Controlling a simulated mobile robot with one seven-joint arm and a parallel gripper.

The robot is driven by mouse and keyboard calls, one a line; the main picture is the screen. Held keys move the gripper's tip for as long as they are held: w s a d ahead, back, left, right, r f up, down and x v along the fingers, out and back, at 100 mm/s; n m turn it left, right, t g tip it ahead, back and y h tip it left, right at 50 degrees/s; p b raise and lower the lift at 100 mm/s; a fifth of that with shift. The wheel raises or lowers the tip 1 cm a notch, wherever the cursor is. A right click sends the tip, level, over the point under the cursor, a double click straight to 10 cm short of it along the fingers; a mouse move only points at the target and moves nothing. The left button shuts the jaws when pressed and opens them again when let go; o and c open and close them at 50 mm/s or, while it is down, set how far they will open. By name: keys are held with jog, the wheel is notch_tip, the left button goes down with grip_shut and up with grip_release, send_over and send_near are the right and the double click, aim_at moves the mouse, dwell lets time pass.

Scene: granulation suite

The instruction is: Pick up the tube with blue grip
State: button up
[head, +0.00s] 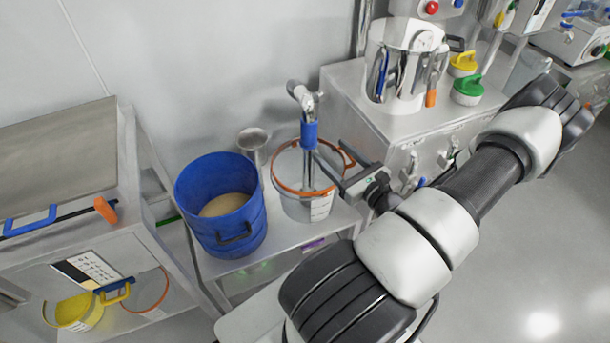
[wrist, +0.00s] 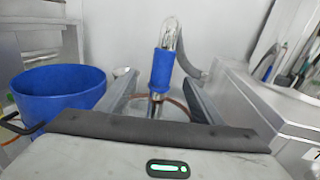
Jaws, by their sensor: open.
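The tube with the blue grip (head: 309,134) stands upright over a white bucket with an orange rim (head: 296,203). Its blue sleeve sits below a metallic bent top. In the wrist view the blue grip (wrist: 162,70) stands between my two fingers, with a clear gap on each side. My gripper (head: 331,174) is open and reaches in from the right, its fingers at about the height of the tube just below or at the blue grip. The tube's lower end is partly hidden by my gripper and the bucket.
A blue bucket with beige powder (head: 226,205) stands close on the left, with a metal funnel-like piece (head: 252,139) behind. A steel cabinet (head: 395,122) with a metal vessel stands on the right. A grey wall lies behind.

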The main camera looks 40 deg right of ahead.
aim_at(315, 133)
jog(key=shift+m+h, duration=0.4)
jog(key=shift+h, duration=0.1)
jog(key=w, duration=0.3)
jog(key=w+d+b, duration=0.1)
jog(key=w, duration=0.3)
jog(key=w+b, duration=0.1)
jog(key=w, duration=0.3)
jog(key=shift+w+d+f, duration=0.25)
jog(key=shift+d+f, duration=0.05)
jog(key=shift+d, duration=0.05)
jog(key=shift+w+r+b, duration=0.1)
jog(key=shift+w+b, duration=0.85)
jog(key=shift+w, duration=1.75)
grip_shut()
